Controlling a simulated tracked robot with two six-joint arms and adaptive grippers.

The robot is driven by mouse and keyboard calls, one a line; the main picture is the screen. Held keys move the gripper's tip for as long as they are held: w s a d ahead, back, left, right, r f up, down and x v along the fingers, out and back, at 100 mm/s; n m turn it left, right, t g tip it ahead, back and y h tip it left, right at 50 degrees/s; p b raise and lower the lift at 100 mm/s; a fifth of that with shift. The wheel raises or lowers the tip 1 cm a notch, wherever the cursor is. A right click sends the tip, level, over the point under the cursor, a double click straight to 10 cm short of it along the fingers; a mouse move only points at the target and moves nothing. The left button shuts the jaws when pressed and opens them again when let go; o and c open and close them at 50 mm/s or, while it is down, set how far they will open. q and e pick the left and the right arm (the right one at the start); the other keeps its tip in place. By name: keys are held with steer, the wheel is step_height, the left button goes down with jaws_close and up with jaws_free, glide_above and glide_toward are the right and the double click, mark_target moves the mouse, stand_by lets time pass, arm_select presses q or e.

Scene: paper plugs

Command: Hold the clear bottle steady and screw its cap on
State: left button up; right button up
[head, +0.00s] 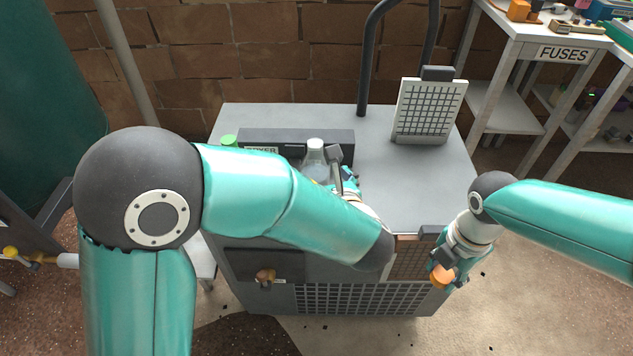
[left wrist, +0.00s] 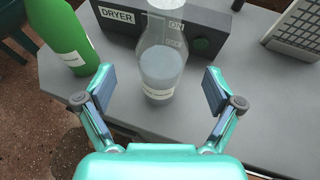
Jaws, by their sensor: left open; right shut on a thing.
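The clear bottle (head: 315,150) stands upright on the grey worktop (head: 392,190) in front of the dryer box, with no cap visible on its top. It also shows in the left wrist view (left wrist: 160,72), where it holds a pale liquid. My left gripper (left wrist: 158,88) is open, with the bottle ahead between the lines of its fingers and a gap on both sides. In the head view my left arm hides the bottle's lower part. My right gripper (head: 442,268) is shut on an orange cap (head: 440,277), off the worktop's front right side.
A green bottle (left wrist: 60,35) stands left of the clear one. The dark dryer box (left wrist: 206,38) is close behind it. A white grid panel (head: 428,112) stands at the back right. The worktop's right half is mostly clear.

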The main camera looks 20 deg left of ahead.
arm_select(q)
steer(key=shift+w+a+f, duration=0.1)
steer(key=shift+w, duration=0.1)
steer(key=x, duration=0.5)
steer(key=shift+w+f, duration=0.1)
steer(key=shift+f, duration=0.25)
arm_select(e)
steer(key=shift+f, duration=0.15)
arm_select(q)
steer(key=c, duration=1.3)
steer(key=shift+r, duration=0.15)
